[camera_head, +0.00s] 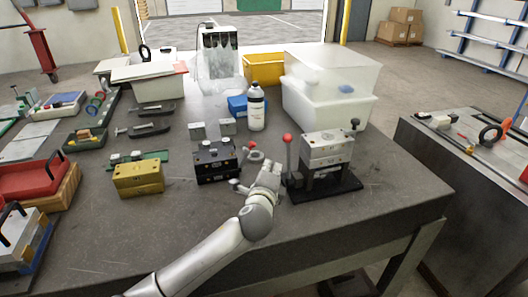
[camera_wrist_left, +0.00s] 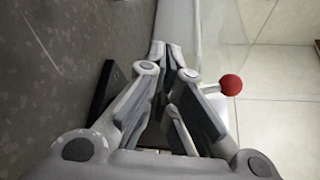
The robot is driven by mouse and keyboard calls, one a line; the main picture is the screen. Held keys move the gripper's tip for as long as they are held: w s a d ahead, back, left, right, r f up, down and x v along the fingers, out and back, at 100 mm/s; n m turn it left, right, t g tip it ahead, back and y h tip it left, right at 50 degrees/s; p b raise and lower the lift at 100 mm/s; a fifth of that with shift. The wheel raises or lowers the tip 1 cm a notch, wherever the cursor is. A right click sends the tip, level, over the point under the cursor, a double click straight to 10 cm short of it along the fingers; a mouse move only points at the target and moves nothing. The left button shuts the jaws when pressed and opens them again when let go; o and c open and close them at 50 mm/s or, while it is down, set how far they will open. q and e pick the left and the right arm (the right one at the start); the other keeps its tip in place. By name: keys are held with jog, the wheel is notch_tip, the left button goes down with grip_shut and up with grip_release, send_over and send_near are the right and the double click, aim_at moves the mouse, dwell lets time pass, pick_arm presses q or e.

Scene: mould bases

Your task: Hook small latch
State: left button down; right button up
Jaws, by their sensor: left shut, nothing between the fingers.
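A grey metal mould base (camera_head: 326,150) stands on a black base plate (camera_head: 338,187) at the table's front right. A lever with a red ball (camera_head: 287,138) rises at its left side, and a black knob (camera_head: 355,122) sits at its top right. My left gripper (camera_head: 271,167) is shut and empty, just left of this lever. In the left wrist view, the shut fingers (camera_wrist_left: 172,55) are near a red ball (camera_wrist_left: 231,85), apart from it in the picture. I cannot make out a small latch; the fingers or distance may hide it. My right gripper is not in view.
A black mould block (camera_head: 216,163) with a small red knob (camera_head: 252,145) beside it stands left of my gripper. A gold block (camera_head: 138,178) is further left. A white bottle (camera_head: 256,108) and translucent bin (camera_head: 328,108) stand behind.

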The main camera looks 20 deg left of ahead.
pick_arm(q)
jog(key=w, duration=0.3)
jog(key=w+f, duration=0.1)
jog(key=w, duration=0.2)
jog(key=w+a, duration=0.1)
jog(key=w, duration=0.2)
jog(key=shift+w+f, duration=0.1)
jog(key=shift+f, duration=0.05)
jog(key=a, duration=0.1)
jog(key=a+p, duration=0.1)
jog(key=s+a+r+p, duration=0.1)
jog(key=shift+s+a+r, duration=0.15)
jog(key=shift+s+a, duration=0.1)
jog(key=shift+a, duration=0.1)
jog(key=shift+d, duration=0.1)
jog(key=shift+s+a+r+n, duration=0.1)
jog(key=shift+a+n, duration=0.2)
